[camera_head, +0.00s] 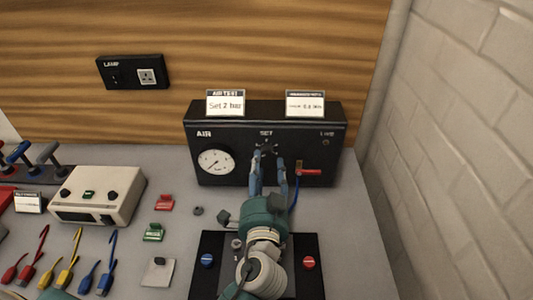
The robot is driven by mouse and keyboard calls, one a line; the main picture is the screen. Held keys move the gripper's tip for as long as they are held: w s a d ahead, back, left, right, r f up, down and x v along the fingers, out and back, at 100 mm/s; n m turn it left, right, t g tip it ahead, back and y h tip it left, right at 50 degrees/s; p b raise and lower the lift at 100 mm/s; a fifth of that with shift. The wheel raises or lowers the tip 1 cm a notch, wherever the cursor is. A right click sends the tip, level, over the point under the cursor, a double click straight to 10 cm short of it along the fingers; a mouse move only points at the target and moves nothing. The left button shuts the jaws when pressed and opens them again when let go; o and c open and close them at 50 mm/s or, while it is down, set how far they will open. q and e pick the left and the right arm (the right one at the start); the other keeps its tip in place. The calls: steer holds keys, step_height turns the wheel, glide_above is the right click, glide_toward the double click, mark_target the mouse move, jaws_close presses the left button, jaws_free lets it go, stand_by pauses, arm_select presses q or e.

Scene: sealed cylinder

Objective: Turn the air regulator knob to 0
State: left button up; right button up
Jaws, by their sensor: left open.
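The air regulator is a black box (228,182) against the back of the bench, with a round white gauge (216,162) at its left. Its small dark knob (265,149) sits under the label "SET" at the middle of the front. My left gripper (267,158) reaches up to the knob from below. Its two fingers are open, one on each side just below the knob; I cannot tell whether they touch it. The gauge needle is too small to read surely. My right gripper is not in view.
A red lever (312,171) sits right of the knob. Two cards stand on the box, one reading "Set 2 bar" (226,104). A black panel (211,248) with blue and red buttons lies under my arm. A cream instrument (97,194) and coloured leads stand left. A brick wall (470,150) bounds the right.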

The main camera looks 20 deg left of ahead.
mark_target(266, 155)
arm_select(q)
steer(key=shift+w+a+r, duration=0.15)
steer(key=shift+w+r, duration=0.1)
steer(key=shift+w, duration=0.35)
steer(key=shift+w+a+p, duration=0.1)
steer(key=shift+w+p, duration=0.2)
steer(key=shift+w, duration=0.05)
steer(key=shift+w+a+f, duration=0.2)
steer(key=shift+w+f, duration=0.05)
steer(key=shift+w, duration=0.3)
steer(key=shift+s, duration=0.1)
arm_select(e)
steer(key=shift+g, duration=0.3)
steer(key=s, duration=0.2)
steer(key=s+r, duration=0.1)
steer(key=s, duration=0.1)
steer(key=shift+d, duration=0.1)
arm_select(q)
steer(key=c, duration=0.9)
jaws_close()
steer(key=shift+f+n+b, duration=0.15)
steer(key=shift+n+b, duration=0.45)
steer(key=shift+b, duration=0.4)
steer(key=shift+r, duration=0.2)
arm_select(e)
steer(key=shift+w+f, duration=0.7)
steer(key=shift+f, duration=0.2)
